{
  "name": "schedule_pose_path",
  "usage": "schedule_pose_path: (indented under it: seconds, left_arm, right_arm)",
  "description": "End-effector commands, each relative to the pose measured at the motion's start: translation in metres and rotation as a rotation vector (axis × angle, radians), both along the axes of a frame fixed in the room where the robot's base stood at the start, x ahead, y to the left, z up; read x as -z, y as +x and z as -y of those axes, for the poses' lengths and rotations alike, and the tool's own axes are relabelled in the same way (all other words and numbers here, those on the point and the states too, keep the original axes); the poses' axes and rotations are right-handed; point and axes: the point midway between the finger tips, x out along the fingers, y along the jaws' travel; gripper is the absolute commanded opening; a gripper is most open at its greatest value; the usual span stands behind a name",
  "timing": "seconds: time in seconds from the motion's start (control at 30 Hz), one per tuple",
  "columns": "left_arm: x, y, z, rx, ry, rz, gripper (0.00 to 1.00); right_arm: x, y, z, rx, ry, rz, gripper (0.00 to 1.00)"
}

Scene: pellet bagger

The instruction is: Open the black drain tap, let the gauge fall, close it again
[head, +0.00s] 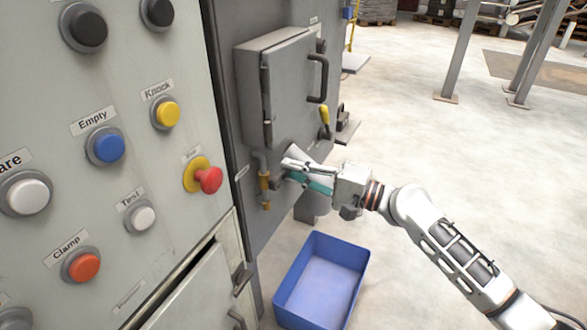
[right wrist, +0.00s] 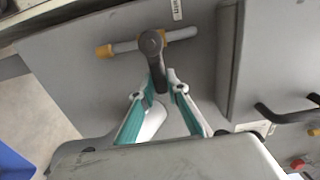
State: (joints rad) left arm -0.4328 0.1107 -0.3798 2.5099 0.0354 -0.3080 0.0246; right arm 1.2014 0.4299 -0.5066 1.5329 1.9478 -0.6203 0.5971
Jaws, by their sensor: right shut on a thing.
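My right gripper (head: 286,171) is shut on this lever, beside the grey machine's lower front. In the head view the fingers partly hide the tap, and its pipe with yellow fittings (head: 264,183) shows just left of them. I cannot make out a gauge in either view. My left gripper is not in view.
A blue open bin (head: 318,283) stands on the floor below the tap. A grey door with a handle (head: 290,88) is above it. At the left is a button panel (head: 60,130) with a red knob (head: 208,180). Open floor lies to the right.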

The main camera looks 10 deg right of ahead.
Motion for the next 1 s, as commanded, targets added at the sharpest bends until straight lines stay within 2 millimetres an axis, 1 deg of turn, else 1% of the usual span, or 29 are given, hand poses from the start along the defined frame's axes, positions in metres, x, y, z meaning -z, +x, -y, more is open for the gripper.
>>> schedule_pose_path:
  seconds: [0.5, 0.53, 0.57, 0.6, 0.9, 1.0]
  left_arm:
    - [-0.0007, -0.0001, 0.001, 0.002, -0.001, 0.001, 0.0]
    - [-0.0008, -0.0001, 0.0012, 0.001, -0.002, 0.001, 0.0]
    - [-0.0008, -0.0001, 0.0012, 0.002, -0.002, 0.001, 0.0]
    - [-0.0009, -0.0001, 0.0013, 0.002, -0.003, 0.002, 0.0]
    - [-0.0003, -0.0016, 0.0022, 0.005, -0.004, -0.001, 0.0]
    - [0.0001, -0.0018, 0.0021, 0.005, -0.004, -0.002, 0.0]
  right_arm:
    - [0.0007, 0.0004, 0.0007, 0.002, 0.014, -0.018, 0.0]
    - [0.0008, 0.0004, 0.0007, 0.002, 0.014, -0.018, 0.2]
    - [0.0008, 0.0004, 0.0007, 0.002, 0.014, -0.017, 0.27]
    - [0.0009, 0.0003, 0.0006, 0.001, 0.014, -0.017, 0.32]
    - [0.0012, -0.0001, 0.0005, 0.001, 0.011, -0.015, 0.32]
    - [0.0019, -0.0025, 0.0043, 0.001, 0.01, -0.016, 0.32]
